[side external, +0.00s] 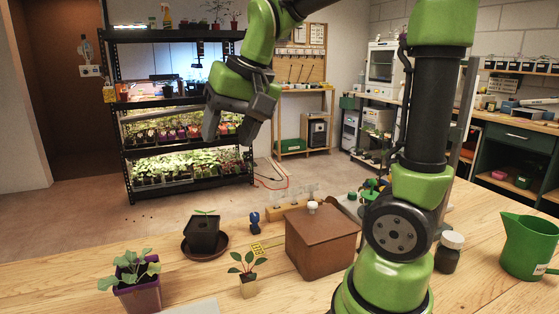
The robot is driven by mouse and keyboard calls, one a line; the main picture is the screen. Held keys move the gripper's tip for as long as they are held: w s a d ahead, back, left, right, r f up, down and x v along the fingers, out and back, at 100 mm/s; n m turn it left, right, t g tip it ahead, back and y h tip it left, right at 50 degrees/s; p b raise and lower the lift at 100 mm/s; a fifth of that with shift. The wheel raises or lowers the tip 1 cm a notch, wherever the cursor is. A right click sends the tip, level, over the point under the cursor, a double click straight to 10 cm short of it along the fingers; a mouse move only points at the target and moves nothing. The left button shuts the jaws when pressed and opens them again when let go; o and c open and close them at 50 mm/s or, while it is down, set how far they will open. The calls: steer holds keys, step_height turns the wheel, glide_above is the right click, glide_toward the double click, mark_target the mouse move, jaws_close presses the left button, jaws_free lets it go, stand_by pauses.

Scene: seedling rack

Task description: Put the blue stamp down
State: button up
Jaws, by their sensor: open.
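The blue stamp (255,223) stands upright on the wooden table, just left of the brown box and behind a small yellow card (257,248). Nothing is touching it from above. My gripper (229,133) is open and empty, its fingers pointing down. It is high above the table, up and slightly left of the stamp in the picture, and well apart from it. Nothing hides the stamp.
A brown box (321,245) with a white knob stands right of the stamp; a low wooden holder (289,210) is behind. Left are a black pot (204,238) on a saucer (187,246) and a purple pot (139,293). A small seedling pot (248,286) stands in front.

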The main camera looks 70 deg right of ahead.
steer(key=s+a+f+n+t+y, duration=0.1)
steer(key=s+a+n+t, duration=0.1)
steer(key=s+a, duration=0.5)
steer(key=s+n, duration=0.1)
steer(key=s, duration=0.3)
steer(key=shift+s+a+n+y, duration=0.15)
steer(key=shift+s+n+y, duration=0.05)
steer(key=shift+n+y, duration=0.2)
stand_by(0.3)
